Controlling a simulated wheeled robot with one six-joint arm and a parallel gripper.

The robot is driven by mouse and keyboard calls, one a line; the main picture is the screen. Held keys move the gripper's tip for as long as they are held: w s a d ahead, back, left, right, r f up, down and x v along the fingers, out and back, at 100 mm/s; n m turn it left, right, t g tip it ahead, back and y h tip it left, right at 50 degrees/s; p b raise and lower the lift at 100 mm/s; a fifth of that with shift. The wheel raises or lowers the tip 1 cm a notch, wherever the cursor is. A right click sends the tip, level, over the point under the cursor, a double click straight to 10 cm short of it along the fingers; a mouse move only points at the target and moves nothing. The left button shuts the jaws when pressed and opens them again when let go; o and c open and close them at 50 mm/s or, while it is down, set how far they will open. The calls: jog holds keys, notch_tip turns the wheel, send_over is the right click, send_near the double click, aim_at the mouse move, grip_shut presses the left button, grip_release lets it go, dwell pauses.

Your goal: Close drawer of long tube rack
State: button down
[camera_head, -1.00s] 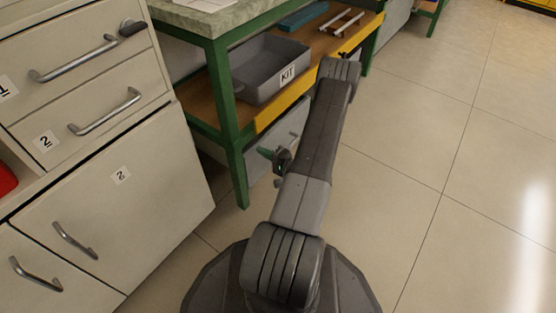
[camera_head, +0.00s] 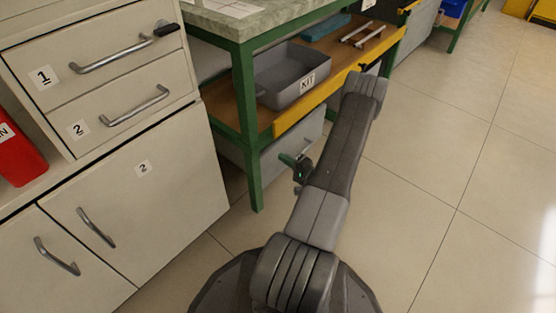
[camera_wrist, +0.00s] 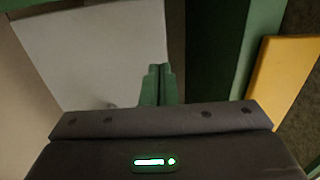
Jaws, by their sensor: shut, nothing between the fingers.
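No drawer in view is marked as belonging to a long tube rack, so I cannot tell which one it is. Under the shelf of the green-framed bench is a plain grey front (camera_head: 232,158), partly hidden by a green leg and my arm. A pale flat panel (camera_wrist: 95,50) fills the upper left of the wrist view. My gripper (camera_head: 287,159) is in front of the grey front, below the yellow shelf edge. Its green fingers (camera_wrist: 158,72) are together and empty, pointing at the panel's right side. I cannot tell whether they touch it.
A cabinet with drawer 1 (camera_head: 105,70), drawer 2 (camera_head: 130,118) and lower doors (camera_head: 150,215) stands at left. The shelf holds a grey KIT tray (camera_head: 275,92) and pale rods (camera_head: 362,34). Tiled floor (camera_head: 450,150) at right is clear.

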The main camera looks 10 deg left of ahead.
jog(key=p+v, duration=0.2)
jog(key=v, duration=0.8)
jog(key=shift+s+d+p, duration=0.2)
jog(key=shift+p, duration=0.15)
jog(key=shift+a, duration=0.1)
